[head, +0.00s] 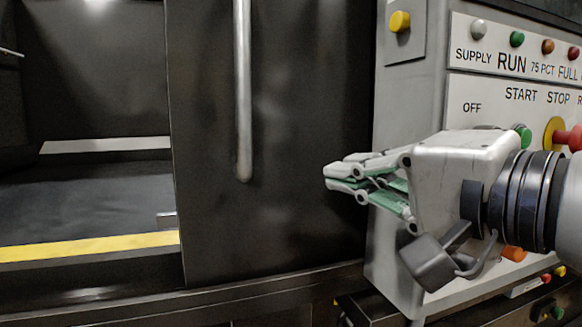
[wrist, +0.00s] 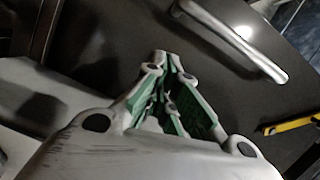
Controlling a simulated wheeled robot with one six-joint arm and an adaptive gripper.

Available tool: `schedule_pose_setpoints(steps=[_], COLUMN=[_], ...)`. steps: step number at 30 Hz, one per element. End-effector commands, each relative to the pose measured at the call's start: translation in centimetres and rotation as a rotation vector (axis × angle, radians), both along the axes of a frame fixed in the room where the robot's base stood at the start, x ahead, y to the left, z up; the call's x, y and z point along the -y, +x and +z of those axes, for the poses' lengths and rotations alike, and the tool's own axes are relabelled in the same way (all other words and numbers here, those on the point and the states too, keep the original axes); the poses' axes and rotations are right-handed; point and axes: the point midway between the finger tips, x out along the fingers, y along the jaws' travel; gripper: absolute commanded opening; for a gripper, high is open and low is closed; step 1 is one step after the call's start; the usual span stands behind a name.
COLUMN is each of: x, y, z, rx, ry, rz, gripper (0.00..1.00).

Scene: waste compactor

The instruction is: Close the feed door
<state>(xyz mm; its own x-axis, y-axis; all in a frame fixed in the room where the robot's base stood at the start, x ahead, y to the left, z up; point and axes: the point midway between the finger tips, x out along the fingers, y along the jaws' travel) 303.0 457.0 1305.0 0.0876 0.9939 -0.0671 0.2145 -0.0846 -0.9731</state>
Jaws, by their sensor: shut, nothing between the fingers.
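The feed door (head: 285,220) is a dark sliding panel with a long upright silver handle (head: 243,95) near its left edge. The opening (head: 80,195) to its left is uncovered, showing a dark chamber inside. In the wrist view, the gripper (wrist: 160,62) points towards the dark door (wrist: 220,85), with the handle (wrist: 235,40) at upper right.
The pale control panel (head: 430,110) with buttons and lamps stands to the right, behind my gripper. A yellow strip (head: 90,246) marks the opening's lower edge. A dark ledge (head: 240,292) runs below the door. The space between gripper and handle looks clear.

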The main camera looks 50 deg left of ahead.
Motion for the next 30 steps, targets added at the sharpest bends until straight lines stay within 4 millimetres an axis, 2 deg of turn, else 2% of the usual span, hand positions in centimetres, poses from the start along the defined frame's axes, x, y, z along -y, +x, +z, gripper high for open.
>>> schedule_pose_setpoints(steps=[5, 18, 21, 24, 30], x=[-1.4, -10.3, -10.6, -10.9, -11.2], y=[0.5, 1.4, -0.5, -1.5, -2.3], z=[0.4, -0.2, -0.4, -0.6, -0.8], rx=[-0.034, -0.031, -0.033, -0.031, -0.031], ry=[0.025, 0.021, 0.024, 0.023, 0.023], rz=[-0.017, -0.016, -0.012, -0.012, -0.015], gripper=[0.00, 0.00, 0.00, 0.00, 0.00])
